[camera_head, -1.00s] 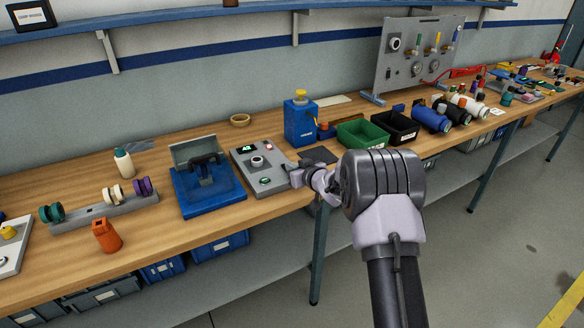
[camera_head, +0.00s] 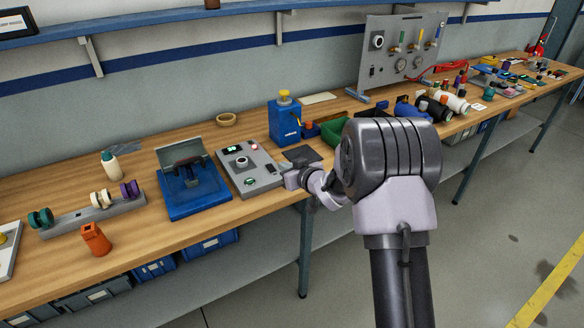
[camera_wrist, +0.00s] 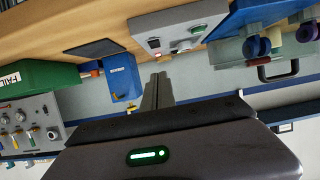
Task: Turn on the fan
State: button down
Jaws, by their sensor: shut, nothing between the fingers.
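No fan can be made out in either view. A grey control box (camera_head: 248,172) with a round dial, a green light, a red light and a small dark display lies on the bench. It also shows in the wrist view (camera_wrist: 178,24), which is turned over. My gripper (camera_head: 284,178) is by the box's right edge in the head view; I cannot tell if it touches. In the wrist view its two fingers (camera_wrist: 158,78) lie together, shut, with nothing between them, and point toward the box.
A blue device (camera_head: 190,200) stands left of the box. A blue canister (camera_head: 284,122) with a yellow top and a dark flat pad (camera_head: 302,155) are behind the gripper. A green bin (camera_head: 334,132) and an upright gauge panel (camera_head: 400,70) stand farther right. Bare wood shows along the front edge.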

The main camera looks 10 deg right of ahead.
jog(key=shift+s+d+r, duration=0.1)
jog(key=shift+s+d, duration=0.2)
jog(key=shift+s, duration=0.4)
jog(key=shift+s+d+r, duration=0.1)
jog(key=shift+s+d, duration=0.2)
jog(key=shift+s, duration=0.35)
